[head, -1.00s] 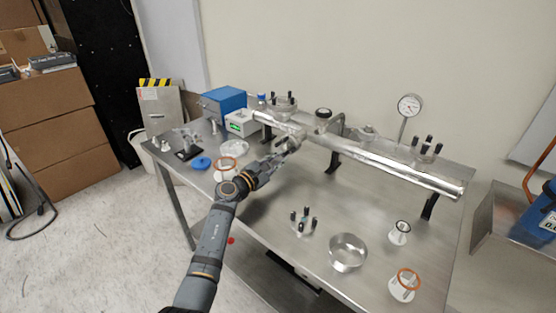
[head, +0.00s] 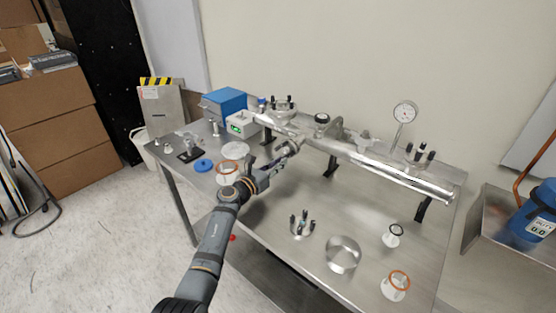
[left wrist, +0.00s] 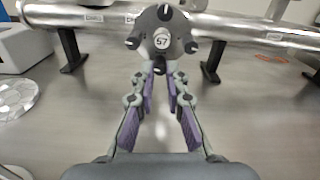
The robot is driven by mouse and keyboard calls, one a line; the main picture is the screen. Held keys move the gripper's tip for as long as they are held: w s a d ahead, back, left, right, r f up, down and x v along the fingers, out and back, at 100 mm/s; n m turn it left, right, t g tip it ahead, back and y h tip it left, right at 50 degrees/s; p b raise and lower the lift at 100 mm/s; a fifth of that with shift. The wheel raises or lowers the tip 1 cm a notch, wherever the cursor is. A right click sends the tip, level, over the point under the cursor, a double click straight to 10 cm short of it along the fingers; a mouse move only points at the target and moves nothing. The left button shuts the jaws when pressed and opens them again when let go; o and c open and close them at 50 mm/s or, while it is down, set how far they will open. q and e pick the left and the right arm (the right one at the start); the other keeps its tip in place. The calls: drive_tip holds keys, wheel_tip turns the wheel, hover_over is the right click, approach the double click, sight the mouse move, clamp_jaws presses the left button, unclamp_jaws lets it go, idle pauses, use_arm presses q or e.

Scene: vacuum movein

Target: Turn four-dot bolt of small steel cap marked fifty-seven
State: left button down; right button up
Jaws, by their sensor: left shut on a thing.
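The small steel cap marked 57 (left wrist: 161,42) sits in the middle top of the left wrist view, in front of the long steel tube. It is a round dark face with several black-tipped bolts around its rim. In the head view the cap end (head: 291,149) is small and partly hidden by my gripper. My left gripper (left wrist: 160,76) is shut on the lowest bolt (left wrist: 159,67) of this cap; it also shows in the head view (head: 274,166). Dots on the bolts are too small to read. My right gripper is in neither view.
The long steel tube (head: 390,173) crosses the table on dark supports. A dial gauge (head: 404,113) stands behind it. A loose bolted cap (head: 302,224), a metal ring (head: 343,254) and orange-rimmed fittings (head: 396,284) lie in front. A blue box (head: 226,102) is at the back left.

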use_arm(q)
drive_tip(key=n+p, duration=0.2)
drive_tip(key=n, duration=0.1)
drive_tip(key=shift+r+n, duration=0.1)
drive_tip(key=shift+n, duration=0.3)
drive_tip(key=n+p, duration=0.2)
drive_tip(key=n, duration=0.2)
drive_tip(key=n+p, duration=0.2)
drive_tip(key=n, duration=0.3)
drive_tip(key=n+p, duration=0.1)
drive_tip(key=n, duration=0.3)
idle(0.8)
drive_tip(key=c, duration=1.4)
unclamp_jaws()
drive_tip(key=shift+o, duration=0.2)
